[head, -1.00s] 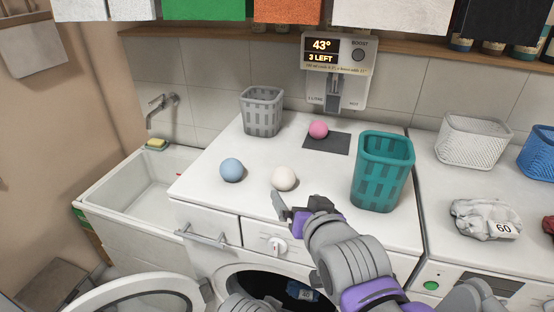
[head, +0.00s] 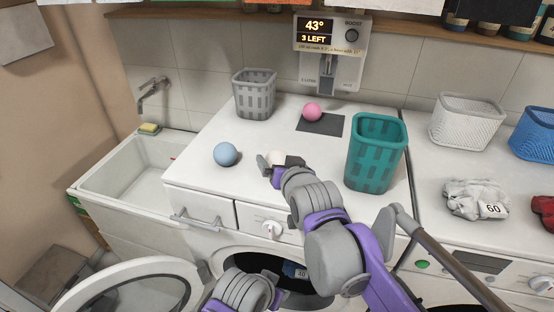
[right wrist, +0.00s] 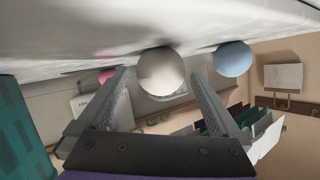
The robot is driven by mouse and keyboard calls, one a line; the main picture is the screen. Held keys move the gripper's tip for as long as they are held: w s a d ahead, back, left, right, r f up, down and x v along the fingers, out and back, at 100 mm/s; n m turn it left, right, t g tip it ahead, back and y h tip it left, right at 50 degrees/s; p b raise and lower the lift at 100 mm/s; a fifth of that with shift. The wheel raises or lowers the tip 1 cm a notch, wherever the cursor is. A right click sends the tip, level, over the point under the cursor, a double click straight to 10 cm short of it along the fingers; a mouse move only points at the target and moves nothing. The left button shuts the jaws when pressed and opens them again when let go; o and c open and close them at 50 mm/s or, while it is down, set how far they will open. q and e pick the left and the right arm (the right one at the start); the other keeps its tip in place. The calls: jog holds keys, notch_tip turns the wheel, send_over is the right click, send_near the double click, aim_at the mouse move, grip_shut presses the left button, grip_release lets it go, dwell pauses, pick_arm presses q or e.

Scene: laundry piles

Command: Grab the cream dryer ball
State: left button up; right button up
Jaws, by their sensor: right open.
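The cream dryer ball (head: 276,155) lies on the white washer top, right of the blue ball, and is partly hidden behind my right gripper in the head view. My right gripper (head: 279,164) is open, with its fingertips at the ball's near side. In the right wrist view, which is upside down, the cream ball (right wrist: 161,72) shows between the tips of the two spread fingers of my right gripper (right wrist: 158,80). I cannot tell whether either finger touches it. My left gripper is not in view.
A blue ball (head: 226,154) lies left of the cream one. A pink ball (head: 312,112) sits on a dark mat (head: 322,127) behind. A teal basket (head: 374,155) stands at the right, a grey basket (head: 254,94) at the back left. A sink (head: 130,172) lies left.

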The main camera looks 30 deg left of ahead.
jog(key=shift+w+a+f, duration=0.1)
jog(key=shift+w+a, duration=0.1)
jog(key=shift+s, duration=0.15)
jog(key=shift+c, duration=0.7)
jog(key=c, duration=1.2)
jog(key=shift+c, duration=0.2)
